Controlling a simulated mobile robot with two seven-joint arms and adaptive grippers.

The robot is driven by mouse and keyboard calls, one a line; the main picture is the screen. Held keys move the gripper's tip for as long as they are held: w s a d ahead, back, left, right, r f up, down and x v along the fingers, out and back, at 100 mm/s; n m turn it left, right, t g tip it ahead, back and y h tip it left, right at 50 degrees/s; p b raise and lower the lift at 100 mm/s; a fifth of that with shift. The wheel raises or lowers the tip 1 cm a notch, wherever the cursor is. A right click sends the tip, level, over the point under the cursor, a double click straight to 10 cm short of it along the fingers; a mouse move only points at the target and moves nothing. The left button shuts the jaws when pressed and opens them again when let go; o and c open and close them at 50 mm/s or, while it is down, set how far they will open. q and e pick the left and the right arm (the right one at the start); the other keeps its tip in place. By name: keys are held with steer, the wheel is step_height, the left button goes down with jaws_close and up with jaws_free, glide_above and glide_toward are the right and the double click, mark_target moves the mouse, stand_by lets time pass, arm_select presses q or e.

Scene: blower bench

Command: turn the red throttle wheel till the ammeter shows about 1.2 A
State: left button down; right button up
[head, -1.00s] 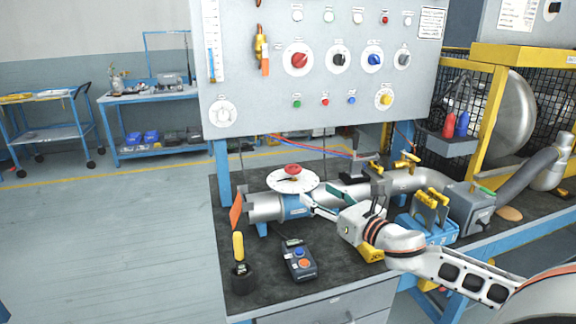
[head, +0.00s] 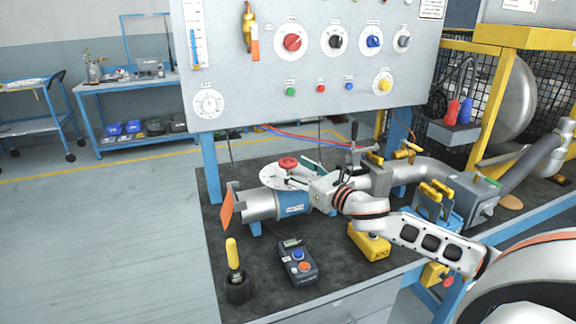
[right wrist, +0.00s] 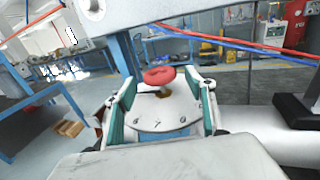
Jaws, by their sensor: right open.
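The red throttle wheel (head: 288,163) sits above a white marked disc (head: 268,177) on the grey pipe on the bench. My right gripper (head: 297,174) is open and close beside the wheel, over the disc. In the right wrist view the red wheel (right wrist: 159,76) stands ahead, centred between the two spread teal-padded fingers (right wrist: 160,92); I see no contact. A white round dial (head: 208,104) is on the panel, and a handheld box with a small display (head: 297,262) lies on the bench. I cannot tell which is the ammeter or read a value. My left gripper is out of view.
The panel (head: 260,112) with knobs stands behind the pipe. An orange flap (head: 227,207) is at the pipe's left end. A yellow-handled tool (head: 232,254) stands in a black holder at the front left. A yellow box (head: 369,245) sits below my right arm.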

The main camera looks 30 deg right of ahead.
mark_target(294, 168)
steer(key=shift+w, duration=0.95)
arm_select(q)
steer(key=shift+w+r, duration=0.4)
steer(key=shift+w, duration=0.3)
arm_select(e)
steer(key=shift+w+a, duration=0.1)
steer(key=shift+w, duration=0.45)
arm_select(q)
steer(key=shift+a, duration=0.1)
